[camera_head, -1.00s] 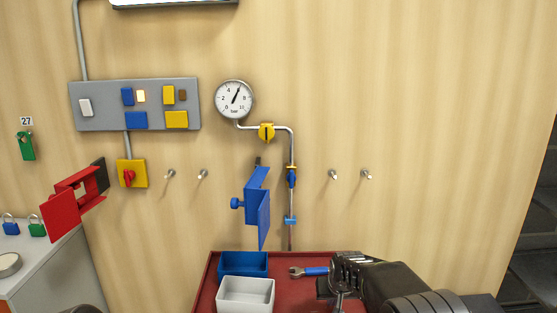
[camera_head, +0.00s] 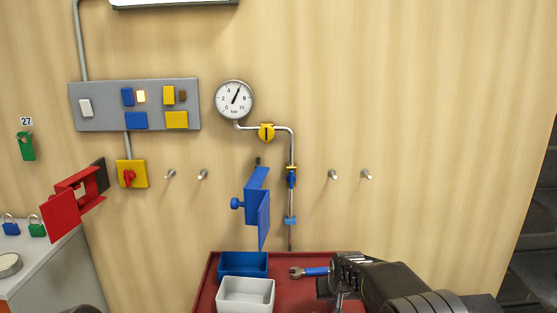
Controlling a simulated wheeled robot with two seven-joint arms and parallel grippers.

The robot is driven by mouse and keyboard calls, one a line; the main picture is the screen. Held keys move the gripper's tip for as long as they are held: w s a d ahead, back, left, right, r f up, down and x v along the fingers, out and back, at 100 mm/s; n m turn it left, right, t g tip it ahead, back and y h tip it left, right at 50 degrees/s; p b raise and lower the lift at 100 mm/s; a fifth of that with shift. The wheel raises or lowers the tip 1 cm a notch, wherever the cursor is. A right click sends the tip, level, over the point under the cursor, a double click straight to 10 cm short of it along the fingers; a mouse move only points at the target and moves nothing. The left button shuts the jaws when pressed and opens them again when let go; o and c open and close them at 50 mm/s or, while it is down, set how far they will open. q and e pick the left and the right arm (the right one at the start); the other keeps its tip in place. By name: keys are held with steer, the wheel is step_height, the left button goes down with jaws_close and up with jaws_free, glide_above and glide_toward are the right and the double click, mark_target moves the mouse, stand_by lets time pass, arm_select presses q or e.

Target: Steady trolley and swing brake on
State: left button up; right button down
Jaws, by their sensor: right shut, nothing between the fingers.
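The trolley's red top (camera_head: 205,293) is at the bottom centre, below the gauge panel. A blue bin (camera_head: 243,263), a white bin (camera_head: 245,291) and a blue-handled wrench (camera_head: 312,271) are on it. My right gripper (camera_head: 337,290) is over the right part of the trolley top, close to the wrench handle. Its fingers are shut with nothing between them. I cannot tell whether it touches the trolley. The brake and wheels are not in view. My left gripper is not in view; only a dark piece shows at the bottom left edge.
On the wall are a round gauge (camera_head: 234,99), pipe, blue bracket (camera_head: 257,207) and grey switch panel (camera_head: 135,104). A red hinged cover (camera_head: 70,200) sticks out at left. A grey cabinet (camera_head: 45,270) with padlocks stands at lower left. Wall pegs are at mid height.

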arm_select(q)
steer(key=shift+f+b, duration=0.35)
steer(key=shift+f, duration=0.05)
arm_select(e)
steer(key=shift+f, duration=0.5)
steer(key=shift+s+f, duration=0.2)
stand_by(1.1)
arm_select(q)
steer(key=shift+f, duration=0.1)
